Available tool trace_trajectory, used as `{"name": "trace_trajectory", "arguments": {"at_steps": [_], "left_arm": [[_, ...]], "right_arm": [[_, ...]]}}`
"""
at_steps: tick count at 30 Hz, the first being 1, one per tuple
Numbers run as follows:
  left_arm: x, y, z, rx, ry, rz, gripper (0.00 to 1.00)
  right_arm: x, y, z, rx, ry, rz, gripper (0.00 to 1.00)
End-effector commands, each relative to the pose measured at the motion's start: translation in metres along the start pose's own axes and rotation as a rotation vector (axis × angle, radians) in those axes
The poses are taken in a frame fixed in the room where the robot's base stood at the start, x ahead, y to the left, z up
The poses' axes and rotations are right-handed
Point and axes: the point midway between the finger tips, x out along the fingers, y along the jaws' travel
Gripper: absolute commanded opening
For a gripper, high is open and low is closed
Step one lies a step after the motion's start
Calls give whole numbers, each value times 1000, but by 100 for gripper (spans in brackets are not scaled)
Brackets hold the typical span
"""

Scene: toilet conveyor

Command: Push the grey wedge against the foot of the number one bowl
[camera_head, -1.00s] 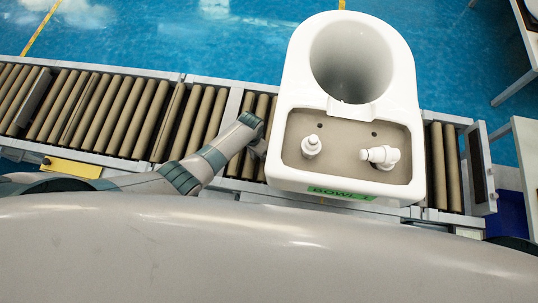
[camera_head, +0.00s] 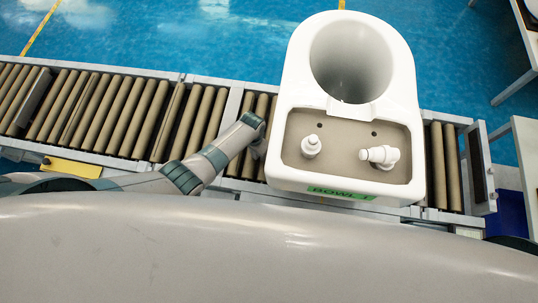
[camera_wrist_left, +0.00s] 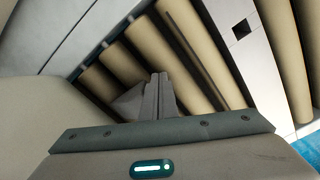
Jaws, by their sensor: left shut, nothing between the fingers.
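The number one bowl (camera_head: 403,95) is a white toilet bowl standing on the roller conveyor, with a green label (camera_head: 342,193) on its near edge. My left arm comes in from the left, and my left gripper (camera_head: 258,146) is low over the rollers, close to the bowl's left side. In the left wrist view the gripper's fingers (camera_wrist_left: 158,95) are shut together and empty. A grey sloped piece, which looks like the wedge (camera_wrist_left: 130,103), shows just left of the fingers, partly hidden by them. The head view does not show the wedge clearly. Contact between wedge and bowl cannot be told.
The roller conveyor (camera_head: 120,112) runs across the view, with bare rollers left of the bowl and a few at its right. A grey end plate (camera_head: 478,165) closes the right end. White fittings (camera_head: 380,156) sit on the bowl's back deck. Blue floor lies beyond.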

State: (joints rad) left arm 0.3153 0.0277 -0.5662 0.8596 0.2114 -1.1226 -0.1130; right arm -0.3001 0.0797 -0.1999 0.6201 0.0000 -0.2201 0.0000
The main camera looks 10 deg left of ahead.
Motion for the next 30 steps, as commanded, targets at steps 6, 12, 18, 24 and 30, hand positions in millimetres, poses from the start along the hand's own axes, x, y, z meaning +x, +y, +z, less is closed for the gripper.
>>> {"name": "trace_trajectory", "arguments": {"at_steps": [6, 12, 18, 24, 30], "left_arm": [[0, -5, 3, 0, -1, -1, 0], [0, -5, 3, 0, -1, 0, 0], [0, -5, 4, 0, -1, 0, 0], [-1, -3, 7, 0, -1, 0, 0], [0, -3, 7, 0, -1, 0, 0]], "right_arm": [[-2, 0, 0, 0, 0, 0, 0], [-2, 0, 0, 0, 0, 0, 0], [-3, 0, 0, 0, 0, 0, 0], [-7, 0, -1, 0, 0, 0, 0], [-7, 0, -1, 0, 0, 0, 0]]}}
